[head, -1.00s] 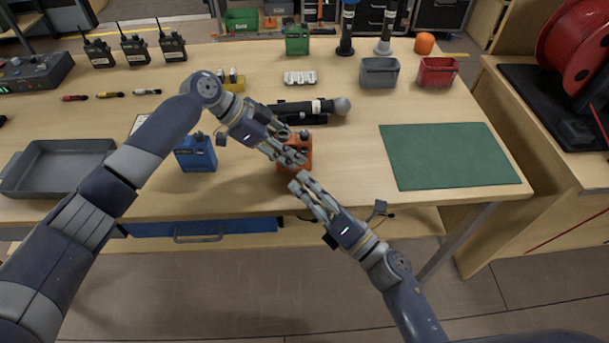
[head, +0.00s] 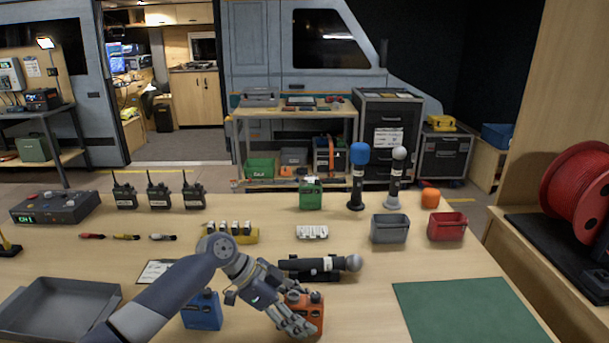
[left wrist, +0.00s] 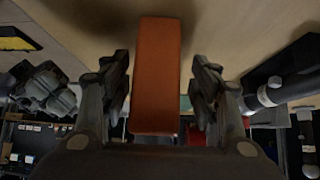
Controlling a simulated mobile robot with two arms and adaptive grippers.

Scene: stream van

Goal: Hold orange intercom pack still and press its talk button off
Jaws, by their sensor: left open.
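The orange intercom pack (head: 313,311) stands on the table near the bottom of the head view, partly hidden by my left gripper (head: 297,326). In the left wrist view the orange pack (left wrist: 156,80) is between the two fingers of my left gripper (left wrist: 164,100). The fingers are spread, with a visible gap on each side of the pack. The talk button cannot be made out. My right gripper is outside the head view. A grey jointed shape at the left of the left wrist view looks like my right gripper (left wrist: 45,90); its fingers are unclear.
A blue pack (head: 202,311) stands just left of the orange one. A dark microphone (head: 318,266) lies close behind it. A green mat (head: 470,312) is at the right and a grey tray (head: 60,315) at the left. Grey and red bins (head: 447,228) stand farther back.

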